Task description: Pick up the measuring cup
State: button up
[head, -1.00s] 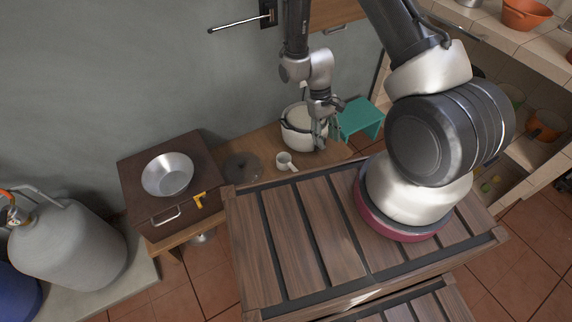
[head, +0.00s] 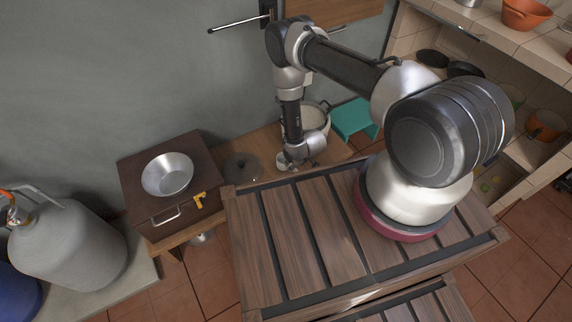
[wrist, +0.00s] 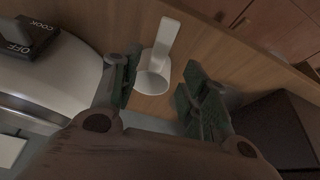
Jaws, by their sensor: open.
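The measuring cup is white with a flat handle. In the wrist view the measuring cup (wrist: 153,82) stands on the wooden counter, its round bowl between the two fingers in the picture and its handle pointing up and away. My gripper (wrist: 162,88) is open, with one finger on each side of the cup; I cannot tell if either finger touches it. In the head view my gripper (head: 298,165) is low over the counter and hides much of the cup (head: 282,162).
A white rice cooker (head: 316,122) stands close behind my gripper; it also shows at left in the wrist view (wrist: 50,75). A dark round lid (head: 242,167) lies to the left, near a brown box (head: 140,188) with a metal bowl (head: 168,174). A teal stool (head: 354,119) is at right.

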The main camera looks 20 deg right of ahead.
jog(key=x, duration=0.6)
jog(key=shift+d+f, duration=0.2)
jog(key=shift+f, duration=0.15)
grip_shut()
